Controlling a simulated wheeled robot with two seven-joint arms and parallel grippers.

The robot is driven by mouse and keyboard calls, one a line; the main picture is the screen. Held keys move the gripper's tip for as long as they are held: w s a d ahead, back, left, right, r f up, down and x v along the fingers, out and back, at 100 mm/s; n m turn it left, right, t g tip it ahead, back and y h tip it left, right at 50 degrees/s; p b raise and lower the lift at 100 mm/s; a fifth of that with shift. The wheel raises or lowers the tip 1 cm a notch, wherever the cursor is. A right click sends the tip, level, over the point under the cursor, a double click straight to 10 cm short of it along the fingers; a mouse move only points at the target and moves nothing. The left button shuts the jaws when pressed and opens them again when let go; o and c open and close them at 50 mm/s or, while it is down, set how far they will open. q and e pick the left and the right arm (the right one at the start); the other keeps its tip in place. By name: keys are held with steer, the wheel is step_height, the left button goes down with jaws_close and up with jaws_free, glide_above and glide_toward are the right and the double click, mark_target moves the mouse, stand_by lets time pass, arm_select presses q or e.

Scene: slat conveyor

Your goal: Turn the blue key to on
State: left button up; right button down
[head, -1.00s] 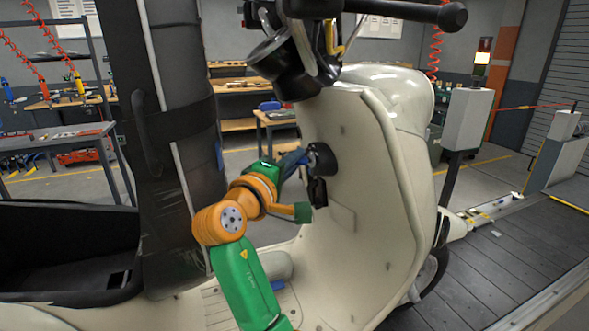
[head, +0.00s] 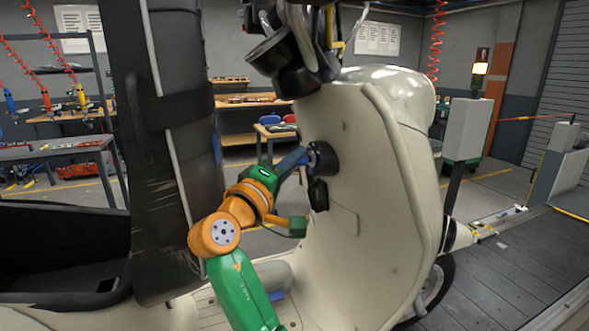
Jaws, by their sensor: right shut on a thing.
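My right gripper (head: 303,157) reaches in from the lower middle to the inner face of the cream scooter's front shield (head: 365,180). It is shut at the round black lock housing (head: 323,158). A blue part (head: 290,161) shows between my wrist and the housing; I take it for the blue key, but it is small and partly covered by the gripper. The key's turn angle and any on or off marks are too small to tell. My left gripper is not in view.
A black fitting (head: 318,194) sits on the shield just below the lock. The black strapped seat (head: 165,150) stands upright close to the left of my arm. The steering column (head: 295,65) hangs above. Workbenches stand behind.

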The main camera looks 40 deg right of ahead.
steer(key=shift+f+m+b, duration=0.15)
steer(key=shift+m+b, duration=0.25)
steer(key=shift+b, duration=0.1)
steer(key=shift+h, duration=0.3)
steer(key=shift+m+h+b, duration=0.5)
steer(key=shift+m+b, duration=0.3)
steer(key=shift+b, duration=0.3)
steer(key=shift+m+g+h+b, duration=0.6)
steer(key=shift+m+b, duration=0.25)
steer(key=shift+m, duration=0.15)
steer(key=c, duration=0.9)
jaws_free()
